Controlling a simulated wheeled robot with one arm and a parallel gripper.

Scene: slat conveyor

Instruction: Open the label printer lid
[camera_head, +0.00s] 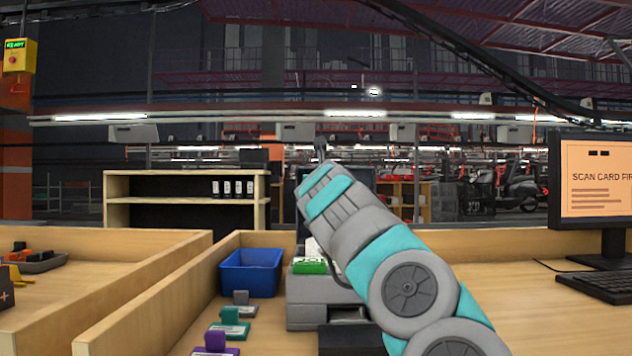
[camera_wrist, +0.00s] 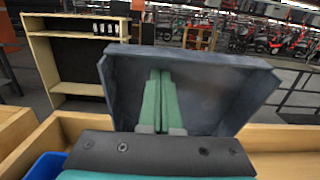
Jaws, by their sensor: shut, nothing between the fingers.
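The label printer (camera_head: 305,312) is a pale grey box on the wooden bench, partly hidden behind my arm in the head view. Its dark grey lid stands raised, open side toward the wrist camera; it fills the middle of the wrist view (camera_wrist: 215,95). In the head view only small parts of the lid show behind my arm. My gripper (camera_wrist: 159,78) has green fingers, shut together and empty, in front of the lid's hollow inner face. I cannot tell whether the fingertips touch it. A white roll and a green piece (camera_head: 311,266) show at the printer's top.
A blue bin (camera_head: 250,272) stands left of the printer. Several coloured stamp-like blocks (camera_head: 231,325) lie in front of it. Wooden divider walls run along the left. A monitor (camera_head: 596,190) and keyboard (camera_head: 602,285) stand at the right. A wooden shelf (camera_head: 187,176) is behind.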

